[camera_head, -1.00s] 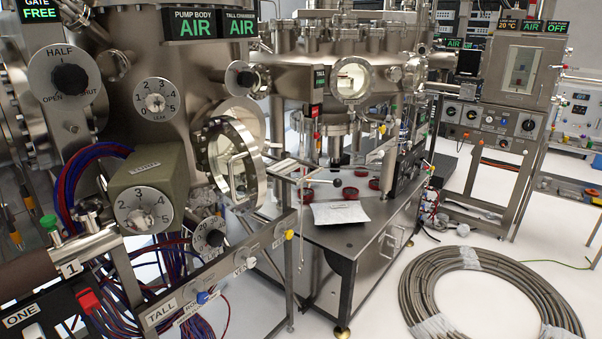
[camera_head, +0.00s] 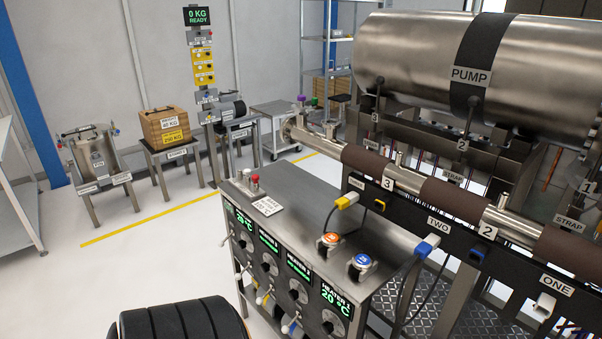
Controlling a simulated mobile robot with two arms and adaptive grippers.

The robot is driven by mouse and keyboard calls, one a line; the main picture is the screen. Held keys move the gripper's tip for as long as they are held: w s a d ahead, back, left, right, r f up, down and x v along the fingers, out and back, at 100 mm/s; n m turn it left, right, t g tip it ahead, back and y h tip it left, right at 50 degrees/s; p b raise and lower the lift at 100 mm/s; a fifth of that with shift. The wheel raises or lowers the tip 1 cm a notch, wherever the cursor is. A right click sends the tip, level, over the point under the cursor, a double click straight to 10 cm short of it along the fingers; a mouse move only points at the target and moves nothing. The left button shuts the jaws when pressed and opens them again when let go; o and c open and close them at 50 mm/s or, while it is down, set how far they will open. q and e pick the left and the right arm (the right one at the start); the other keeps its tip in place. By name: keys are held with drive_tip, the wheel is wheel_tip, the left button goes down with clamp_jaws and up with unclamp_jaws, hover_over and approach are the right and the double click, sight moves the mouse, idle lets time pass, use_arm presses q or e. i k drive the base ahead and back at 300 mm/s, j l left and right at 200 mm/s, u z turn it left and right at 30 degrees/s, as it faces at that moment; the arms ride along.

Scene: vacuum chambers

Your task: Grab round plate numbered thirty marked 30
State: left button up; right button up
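I see no round plate marked 30 in the head view now. Neither of my grippers shows in this view. In the middle stands a metal heater cabinet (camera_head: 300,210) with dark round knobs and green displays on its front. On its top are an orange-marked round knob (camera_head: 328,241) and a blue-marked round knob (camera_head: 361,262); I cannot read a 30 on either.
A large PUMP cylinder (camera_head: 420,65) and a brown-sleeved pipe (camera_head: 450,196) fill the right. A wooden crate (camera_head: 166,127) and a metal vessel (camera_head: 95,155) stand at the back left. The white floor (camera_head: 165,265) is open at the left.

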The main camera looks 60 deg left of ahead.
sight(329, 238)
drive_tip(key=u, duration=1.7)
